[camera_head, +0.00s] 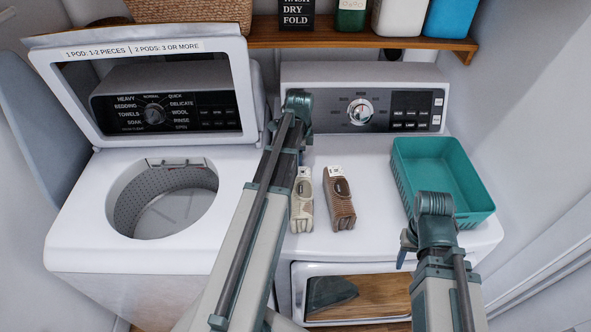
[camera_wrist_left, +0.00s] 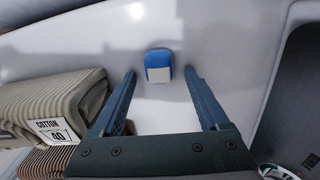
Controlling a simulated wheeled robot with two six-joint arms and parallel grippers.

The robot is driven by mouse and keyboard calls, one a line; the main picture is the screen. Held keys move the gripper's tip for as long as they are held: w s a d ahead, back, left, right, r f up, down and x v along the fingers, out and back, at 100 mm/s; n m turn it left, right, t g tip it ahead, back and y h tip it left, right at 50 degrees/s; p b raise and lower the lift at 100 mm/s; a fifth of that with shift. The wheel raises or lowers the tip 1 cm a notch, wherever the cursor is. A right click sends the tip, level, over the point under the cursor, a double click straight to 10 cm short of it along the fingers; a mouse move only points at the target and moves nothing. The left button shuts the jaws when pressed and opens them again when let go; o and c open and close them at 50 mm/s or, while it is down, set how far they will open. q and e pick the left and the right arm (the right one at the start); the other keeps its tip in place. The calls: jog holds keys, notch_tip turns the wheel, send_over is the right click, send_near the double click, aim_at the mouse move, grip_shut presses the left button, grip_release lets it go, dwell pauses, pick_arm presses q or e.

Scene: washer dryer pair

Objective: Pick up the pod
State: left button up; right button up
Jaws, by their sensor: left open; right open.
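The pod (camera_wrist_left: 158,66) is a small blue and white block on a white surface in the left wrist view. My left gripper (camera_wrist_left: 160,75) is open, and its two fingers point toward the pod, with one tip on each side of it. Nothing is between the fingers' inner lengths. In the head view the pod does not show, and my left arm covers the middle of the machines. My right gripper (camera_head: 405,247) is open, over the front right of the dryer top, partly hidden by its own arm.
A beige bundle (camera_head: 302,205) and a brown bundle (camera_head: 339,203) lie on the dryer top. A teal basket (camera_head: 482,213) stands at its right. The washer (camera_head: 85,225) has its lid up at left. A wooden shelf (camera_head: 345,40) with containers runs above.

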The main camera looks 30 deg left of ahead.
pick_arm(q)
grip_shut()
dwell(0.3)
jog(key=shift+r, duration=0.2)
notch_tip(320, 180, up, 10)
jog(key=p, duration=1)
jog(key=shift+f, duration=0.15)
